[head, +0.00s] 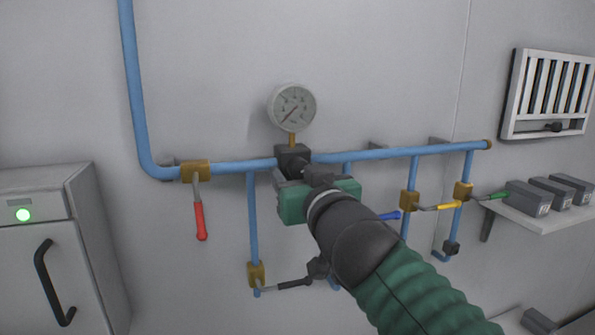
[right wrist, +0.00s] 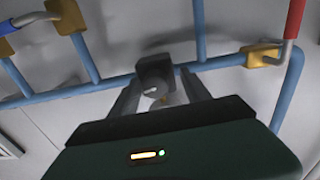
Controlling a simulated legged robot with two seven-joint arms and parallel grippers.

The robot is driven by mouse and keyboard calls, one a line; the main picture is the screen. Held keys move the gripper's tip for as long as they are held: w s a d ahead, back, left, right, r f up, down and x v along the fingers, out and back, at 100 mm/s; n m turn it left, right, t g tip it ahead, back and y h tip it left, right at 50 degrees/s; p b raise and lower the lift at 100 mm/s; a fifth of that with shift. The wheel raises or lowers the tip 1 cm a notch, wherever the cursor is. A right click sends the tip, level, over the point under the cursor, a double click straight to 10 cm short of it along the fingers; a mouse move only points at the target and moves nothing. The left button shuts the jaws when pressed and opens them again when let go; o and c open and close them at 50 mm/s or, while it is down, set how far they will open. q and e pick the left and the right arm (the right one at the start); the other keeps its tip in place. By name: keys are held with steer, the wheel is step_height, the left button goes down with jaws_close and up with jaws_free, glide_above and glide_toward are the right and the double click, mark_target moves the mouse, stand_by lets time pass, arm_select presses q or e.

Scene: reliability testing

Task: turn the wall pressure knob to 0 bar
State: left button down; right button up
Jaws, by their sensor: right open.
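The pressure knob is a dark block (head: 292,153) on the blue wall pipe, just below a round gauge (head: 292,107). The gauge needle points to the lower left; its numbers are too small to read. My right gripper (head: 303,172) is right in front of the knob and hides its lower part. In the right wrist view the knob (right wrist: 155,76) stands between the tips of my open right gripper (right wrist: 160,92), one finger on each side. I cannot tell whether the fingers touch it. My left gripper is not in view.
Valve handles hang on the blue pipes: red (head: 201,220), black (head: 294,284), blue (head: 388,216), yellow (head: 440,207) and green (head: 494,196). A grey cabinet (head: 40,270) stands at the left. A shelf (head: 535,219) with grey boxes is at the right.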

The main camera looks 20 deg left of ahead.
steer(key=shift+s+d+r, duration=0.1)
steer(key=shift+s+d, duration=0.15)
steer(key=shift+d, duration=0.25)
steer(key=shift+c, duration=0.4)
steer(key=shift+d, duration=0.2)
steer(key=shift+c, duration=1.3)
steer(key=shift+w+d, duration=0.1)
steer(key=shift+w, duration=0.05)
steer(key=c, duration=0.5)
steer(key=shift+s+a, duration=0.2)
steer(key=shift+a, duration=0.1)
jaws_close()
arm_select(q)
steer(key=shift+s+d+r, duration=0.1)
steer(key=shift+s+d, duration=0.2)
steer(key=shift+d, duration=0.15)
arm_select(e)
steer(key=shift+w+d, duration=0.1)
steer(key=shift+d, duration=0.05)
